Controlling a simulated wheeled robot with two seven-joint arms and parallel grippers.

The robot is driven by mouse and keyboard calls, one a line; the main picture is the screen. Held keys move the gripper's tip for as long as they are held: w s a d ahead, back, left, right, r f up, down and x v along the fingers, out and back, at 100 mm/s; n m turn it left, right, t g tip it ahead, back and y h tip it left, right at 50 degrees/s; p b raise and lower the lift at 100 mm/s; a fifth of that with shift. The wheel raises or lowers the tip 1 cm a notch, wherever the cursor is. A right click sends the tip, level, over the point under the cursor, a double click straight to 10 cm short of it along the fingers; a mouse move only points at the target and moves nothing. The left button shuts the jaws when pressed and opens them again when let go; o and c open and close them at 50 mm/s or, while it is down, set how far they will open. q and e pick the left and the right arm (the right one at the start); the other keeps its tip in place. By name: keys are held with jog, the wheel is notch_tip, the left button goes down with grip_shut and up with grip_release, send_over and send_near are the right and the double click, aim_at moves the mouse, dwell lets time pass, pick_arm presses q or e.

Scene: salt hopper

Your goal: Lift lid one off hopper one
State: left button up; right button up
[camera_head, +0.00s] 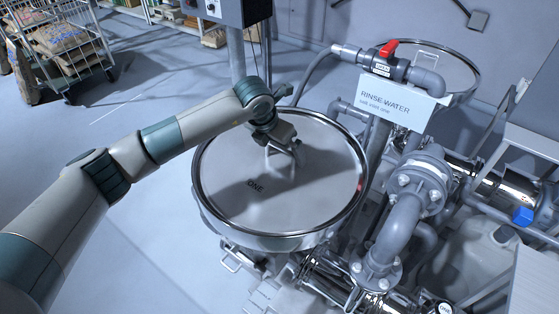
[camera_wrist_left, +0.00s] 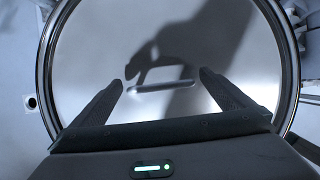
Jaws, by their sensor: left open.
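Lid one (camera_head: 305,200) is a round, shiny metal lid marked ONE. It lies flat on top of hopper one (camera_head: 250,241), which is a steel drum with a bright rim. My left gripper (camera_head: 294,153) is over the far middle part of the lid, open and empty. In the left wrist view the lid (camera_wrist_left: 105,40) fills most of the picture. There a slim bar handle (camera_wrist_left: 160,86) lies between the spread fingertips of my left gripper (camera_wrist_left: 161,79), apart from both. In the head view the gripper hides most of the handle. My right gripper is not in view.
A cart with sacks (camera_head: 62,45) stands far left. Floor at left is clear.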

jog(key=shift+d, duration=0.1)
pick_arm(q)
jog(key=c, duration=1.9)
jog(key=shift+r, duration=0.1)
jog(key=shift+c, duration=1.1)
jog(key=shift+w+r, duration=0.1)
jog(key=shift+r, duration=0.05)
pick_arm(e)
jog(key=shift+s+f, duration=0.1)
